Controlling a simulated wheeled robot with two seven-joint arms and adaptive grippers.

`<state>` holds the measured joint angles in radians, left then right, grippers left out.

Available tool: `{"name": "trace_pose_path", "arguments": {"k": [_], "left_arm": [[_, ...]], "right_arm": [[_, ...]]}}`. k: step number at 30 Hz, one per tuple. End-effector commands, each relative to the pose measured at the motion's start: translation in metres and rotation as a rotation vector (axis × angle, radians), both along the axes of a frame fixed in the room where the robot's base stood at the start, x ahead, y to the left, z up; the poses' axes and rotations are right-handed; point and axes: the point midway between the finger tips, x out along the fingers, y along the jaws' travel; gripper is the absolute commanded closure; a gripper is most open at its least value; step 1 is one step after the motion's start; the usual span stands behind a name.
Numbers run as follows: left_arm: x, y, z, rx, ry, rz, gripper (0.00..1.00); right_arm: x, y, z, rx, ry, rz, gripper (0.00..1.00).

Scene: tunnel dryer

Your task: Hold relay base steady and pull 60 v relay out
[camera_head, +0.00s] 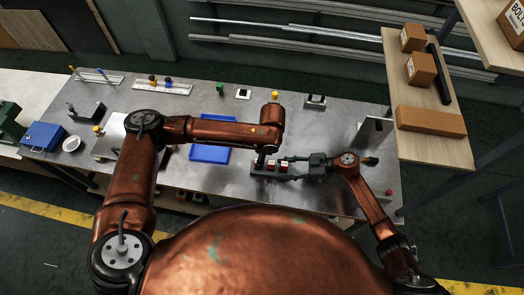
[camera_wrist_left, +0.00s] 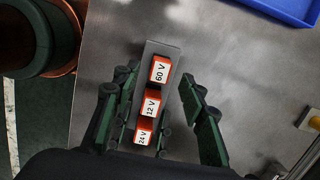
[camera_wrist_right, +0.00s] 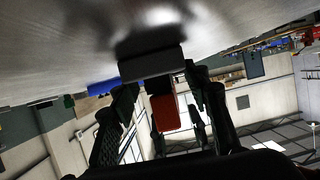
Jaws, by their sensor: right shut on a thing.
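The relay base (camera_wrist_left: 162,50) is a long grey block on the metal table. It carries three orange relays in a row: the 60 V relay (camera_wrist_left: 160,70), the 12 V relay (camera_wrist_left: 151,104) and the 24 V relay (camera_wrist_left: 143,134). My left gripper (camera_wrist_left: 163,82) is open above the base, its fingers on either side of the 60 V relay, apart from it. My right gripper (camera_head: 287,169) reaches in from the right, shut on the end of the relay base; in the right wrist view the base's grey end (camera_wrist_right: 150,64) sits between its fingers. The left arm partly hides the base in the head view.
A blue tray (camera_head: 209,154) lies left of the base. A metal stand (camera_head: 373,135) stands to the right. A blue box (camera_head: 43,136) and a white bowl (camera_head: 71,144) are at the far left. A shelf with cardboard boxes (camera_head: 420,69) is beyond the table's right side.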

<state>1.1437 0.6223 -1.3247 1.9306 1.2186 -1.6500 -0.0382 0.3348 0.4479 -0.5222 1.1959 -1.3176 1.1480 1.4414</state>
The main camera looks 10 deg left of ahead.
Motion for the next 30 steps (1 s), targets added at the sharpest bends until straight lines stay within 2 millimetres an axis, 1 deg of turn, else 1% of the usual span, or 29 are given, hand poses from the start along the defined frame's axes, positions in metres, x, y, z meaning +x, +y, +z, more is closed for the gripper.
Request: {"name": "trace_pose_path", "arguments": {"k": [1, 3, 6, 9, 14, 21, 30], "left_arm": [[-0.001, 0.002, -0.01, 0.002, 0.003, 0.001, 0.61], [-0.001, 0.003, -0.02, 0.0, 0.002, 0.001, 0.61], [0.0, 0.005, -0.033, 0.001, 0.001, 0.001, 0.61], [0.0, 0.006, -0.041, -0.001, 0.0, 0.001, 0.61], [0.0, 0.007, -0.047, 0.0, 0.001, 0.0, 0.61], [0.0, 0.007, -0.048, 0.0, 0.0, 0.0, 0.61], [0.0, 0.007, -0.047, -0.001, 0.0, 0.0, 0.81]], "right_arm": [[0.0, 0.0, 0.0, 0.0, 0.0, 0.001, 0.87], [0.0, 0.0, 0.0, 0.0, 0.0, 0.001, 0.87], [0.0, 0.0, 0.0, 0.0, 0.0, 0.001, 0.87], [0.0, 0.0, 0.0, 0.0, 0.0, 0.001, 0.87], [0.0, 0.0, 0.0, 0.0, 0.0, 0.001, 0.87], [0.0, 0.0, 0.0, 0.0, 0.0, 0.001, 0.87], [-0.001, 0.0, 0.0, 0.0, 0.0, 0.001, 0.87]]}}
